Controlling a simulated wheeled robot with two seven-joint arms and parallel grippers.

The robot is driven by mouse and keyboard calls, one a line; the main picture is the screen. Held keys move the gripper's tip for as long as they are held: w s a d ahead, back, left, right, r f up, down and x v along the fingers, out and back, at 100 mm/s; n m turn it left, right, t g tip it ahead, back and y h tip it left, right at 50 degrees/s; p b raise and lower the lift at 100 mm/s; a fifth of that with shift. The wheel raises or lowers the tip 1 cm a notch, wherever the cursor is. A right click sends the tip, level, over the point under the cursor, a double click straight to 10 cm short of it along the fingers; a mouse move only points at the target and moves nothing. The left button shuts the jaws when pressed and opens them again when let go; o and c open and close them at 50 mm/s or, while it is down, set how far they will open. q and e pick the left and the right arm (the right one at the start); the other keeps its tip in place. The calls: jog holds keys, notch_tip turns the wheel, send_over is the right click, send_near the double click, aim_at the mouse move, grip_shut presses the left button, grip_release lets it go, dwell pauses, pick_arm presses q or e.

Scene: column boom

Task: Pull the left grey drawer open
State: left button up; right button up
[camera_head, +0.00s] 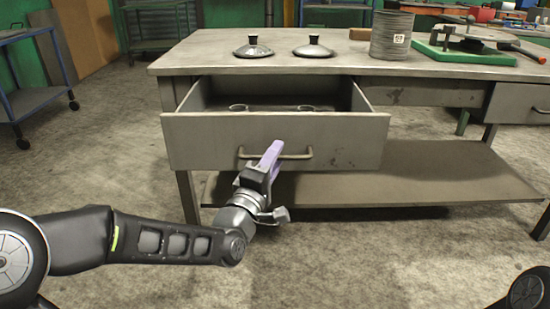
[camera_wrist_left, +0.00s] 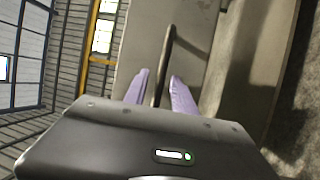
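The left grey drawer (camera_head: 205,140) stands pulled well out from the bench, so its inside shows. Its bar handle (camera_head: 300,156) runs across the middle of the front; it also shows in the left wrist view (camera_wrist_left: 168,50). My left gripper (camera_head: 272,155), with purple fingers, is at the handle, left of its middle. The exact contact is hard to see. My right gripper is out of view.
The grey workbench (camera_head: 215,60) carries two pan lids (camera_head: 253,47), a metal can (camera_head: 391,36) and a green board (camera_head: 465,53). A second drawer (camera_head: 520,103) at the right is shut. A low shelf (camera_head: 420,172) runs beneath. The floor in front is clear.

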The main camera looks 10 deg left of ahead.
pick_arm(q)
jog(key=v, duration=0.7)
jog(key=shift+s, duration=0.4)
jog(key=shift+f, duration=0.15)
